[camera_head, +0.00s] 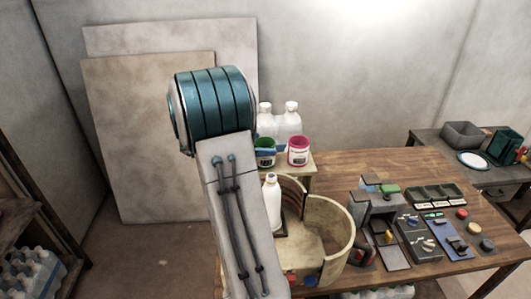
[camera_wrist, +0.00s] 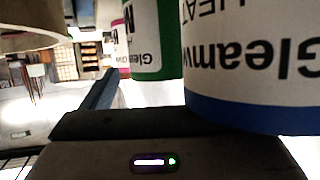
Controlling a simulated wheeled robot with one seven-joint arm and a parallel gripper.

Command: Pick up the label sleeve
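Three white-labelled, coloured cylinders that look like label sleeves show. A blue-banded one (camera_wrist: 262,70) is very close in the wrist view, its lettering upside down. A green one (camera_head: 265,152) stands beside a magenta one (camera_head: 298,151) on a small raised shelf; the wrist view shows the green one (camera_wrist: 153,40) and a sliver of the magenta one (camera_wrist: 122,62) farther off. I cannot tell which one is meant. My gripper (camera_wrist: 150,128) is right by the blue-banded one; contact is unclear. My arm hides it in the head view, and its fingers are not clear.
White bottles (camera_head: 289,122) stand behind the sleeves and another bottle (camera_head: 272,201) in front. A cream curved vat wall (camera_head: 333,226) stands nearby. The wooden table (camera_head: 340,165) holds trays and small parts at right. Large panels (camera_head: 140,135) lean on the wall.

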